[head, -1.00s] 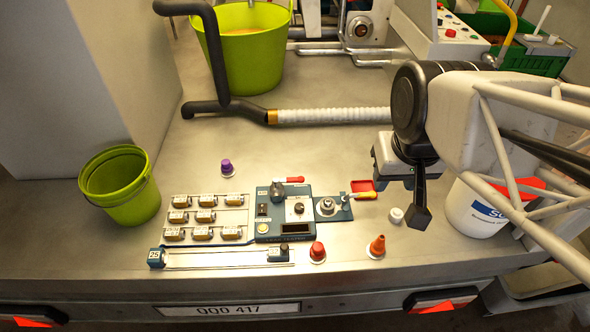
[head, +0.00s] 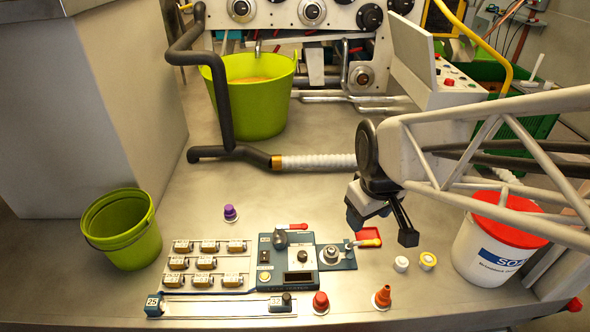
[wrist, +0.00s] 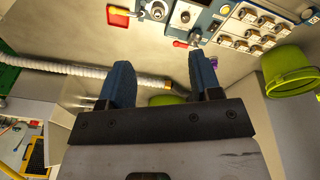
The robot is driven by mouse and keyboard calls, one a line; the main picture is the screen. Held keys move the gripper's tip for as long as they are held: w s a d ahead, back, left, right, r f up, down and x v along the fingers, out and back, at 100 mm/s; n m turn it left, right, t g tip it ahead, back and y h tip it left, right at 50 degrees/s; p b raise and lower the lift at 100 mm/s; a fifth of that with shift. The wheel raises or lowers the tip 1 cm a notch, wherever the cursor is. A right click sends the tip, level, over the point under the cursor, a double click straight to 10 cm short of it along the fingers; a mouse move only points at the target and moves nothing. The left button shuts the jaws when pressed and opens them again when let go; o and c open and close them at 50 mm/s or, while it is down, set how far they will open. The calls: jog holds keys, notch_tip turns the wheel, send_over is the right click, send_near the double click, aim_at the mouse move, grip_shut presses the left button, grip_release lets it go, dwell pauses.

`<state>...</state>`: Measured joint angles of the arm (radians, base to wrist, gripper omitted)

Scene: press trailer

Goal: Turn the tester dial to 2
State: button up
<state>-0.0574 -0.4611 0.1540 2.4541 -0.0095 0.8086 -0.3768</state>
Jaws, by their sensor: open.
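The blue-grey tester (head: 297,283) lies on the metal surface at front centre in the head view. Its small black dial (head: 303,256) sits on a white plate; the numbers are too small to read. The dial also shows near the top edge of the wrist view (wrist: 185,16). My gripper (head: 381,226) hangs up and to the right of the tester, apart from it. In the wrist view its two blue fingers (wrist: 160,65) are spread wide with nothing between them. The tester is partly cut off by the top of that view.
Labelled blocks (head: 205,263) stand in rows left of the tester. A white bucket with a red lid (head: 490,245) is right; a green bucket (head: 123,230) is left.

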jog(key=w+a+f+n, duration=0.5)
jog(key=w+f+n, duration=0.2)
jog(key=w+f, duration=0.3)
jog(key=n+g, duration=0.2)
jog(key=n, duration=0.6)
send_near(302, 254)
jog(key=shift+s+d+f, duration=0.15)
jog(key=shift+s+d, duration=0.05)
jog(key=shift+d, duration=0.1)
jog(key=shift+w+a+f, duration=0.1)
jog(key=shift+a+f, duration=0.1)
jog(key=shift+f, duration=0.4)
jog(key=shift+w+f, duration=0.2)
jog(key=shift+f, duration=3.7)
jog(key=c, duration=0.9)
jog(key=shift+c, duration=0.2)
